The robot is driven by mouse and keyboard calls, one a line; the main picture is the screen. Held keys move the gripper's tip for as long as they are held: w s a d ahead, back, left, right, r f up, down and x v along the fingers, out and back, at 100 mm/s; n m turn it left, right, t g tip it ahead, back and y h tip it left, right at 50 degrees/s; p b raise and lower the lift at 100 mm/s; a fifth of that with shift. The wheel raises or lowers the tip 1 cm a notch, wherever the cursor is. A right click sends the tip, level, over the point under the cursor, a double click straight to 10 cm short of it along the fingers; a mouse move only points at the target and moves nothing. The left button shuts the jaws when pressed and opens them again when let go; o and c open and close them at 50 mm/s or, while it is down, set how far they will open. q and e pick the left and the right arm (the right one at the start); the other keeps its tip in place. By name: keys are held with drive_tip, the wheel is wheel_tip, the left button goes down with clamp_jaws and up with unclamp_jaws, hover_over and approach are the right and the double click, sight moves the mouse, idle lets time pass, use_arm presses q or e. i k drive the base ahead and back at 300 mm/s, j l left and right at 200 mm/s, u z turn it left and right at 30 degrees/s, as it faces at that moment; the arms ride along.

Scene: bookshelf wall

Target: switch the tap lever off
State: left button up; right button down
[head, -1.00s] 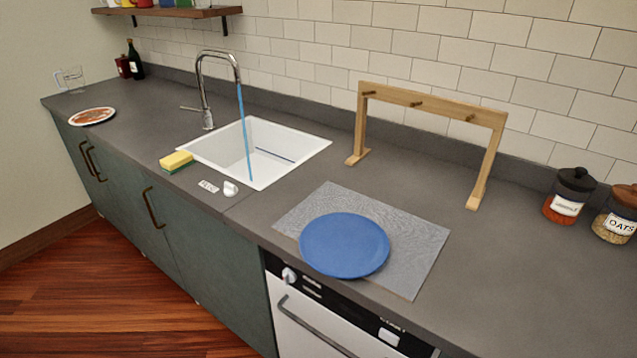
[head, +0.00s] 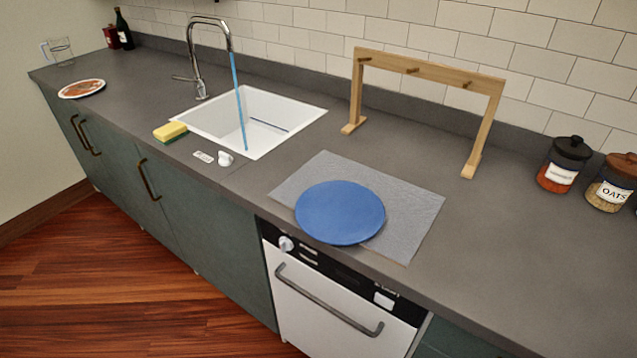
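The chrome tap (head: 191,52) stands at the left rear of the white sink (head: 296,118). Its lever (head: 184,79) sticks out to the left from the tap's base, roughly level. A blue stream of water (head: 238,95) runs from the spout down into the sink. Neither of my grippers is in the head view.
A blue plate (head: 340,212) lies on a grey mat (head: 413,220). A wooden rack (head: 357,93) and jars (head: 565,163) stand right.

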sight(199, 82)
drive_tip(key=u, duration=2.15)
drive_tip(key=i, duration=4.35)
drive_tip(key=z, duration=4.1)
